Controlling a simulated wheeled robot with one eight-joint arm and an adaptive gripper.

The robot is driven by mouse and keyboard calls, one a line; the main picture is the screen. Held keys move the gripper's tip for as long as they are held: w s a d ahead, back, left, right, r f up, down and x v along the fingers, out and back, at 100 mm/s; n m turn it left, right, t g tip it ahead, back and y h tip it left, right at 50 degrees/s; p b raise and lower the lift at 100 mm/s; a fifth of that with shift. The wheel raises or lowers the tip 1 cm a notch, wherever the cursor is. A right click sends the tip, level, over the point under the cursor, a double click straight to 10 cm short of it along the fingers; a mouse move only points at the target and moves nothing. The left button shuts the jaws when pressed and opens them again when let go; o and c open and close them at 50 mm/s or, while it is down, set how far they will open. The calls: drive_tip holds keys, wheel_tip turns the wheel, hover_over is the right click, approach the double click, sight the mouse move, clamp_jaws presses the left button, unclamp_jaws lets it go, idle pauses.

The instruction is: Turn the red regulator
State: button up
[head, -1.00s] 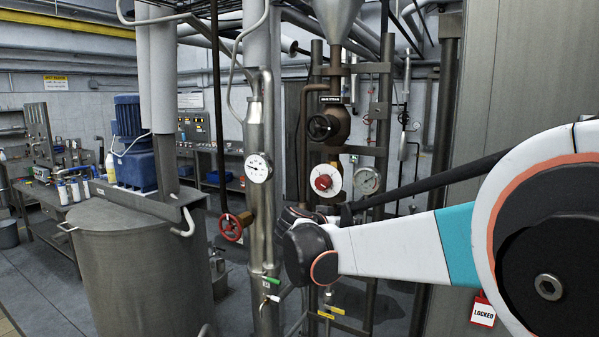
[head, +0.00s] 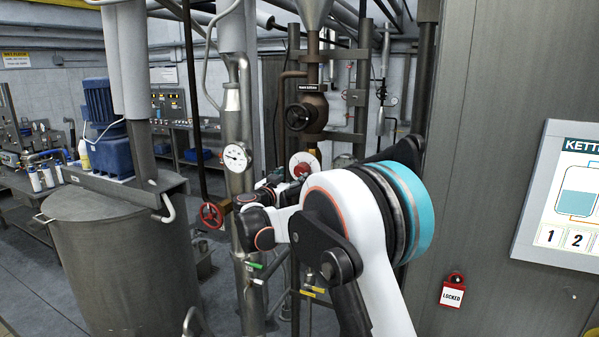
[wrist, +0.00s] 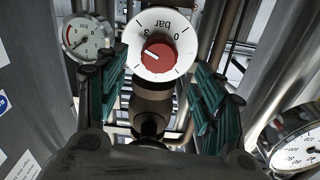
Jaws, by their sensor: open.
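The red regulator (wrist: 158,57) is a round red knob with a white pointer line on a white dial marked "bar". In the wrist view it is at the top centre, between and beyond the fingers. My gripper (wrist: 160,88) is open, with one teal-padded finger on each side; no contact with the knob shows. In the head view the regulator's white dial (head: 304,161) shows just above my arm, its lower part hidden. The gripper (head: 281,182) shows there only in part, in front of the pipes and just below the dial.
A pressure gauge (wrist: 88,37) is beside the left finger, and another gauge (wrist: 296,140) is at lower right. In the head view, a black handwheel (head: 301,116) is above the regulator and a red handwheel (head: 211,215) is lower left. A steel tank (head: 115,260) stands at left.

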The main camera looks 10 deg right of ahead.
drive_tip(key=x, duration=0.7)
drive_tip(key=shift+s+p, duration=0.1)
drive_tip(key=shift+p, duration=0.25)
drive_tip(key=c, duration=1)
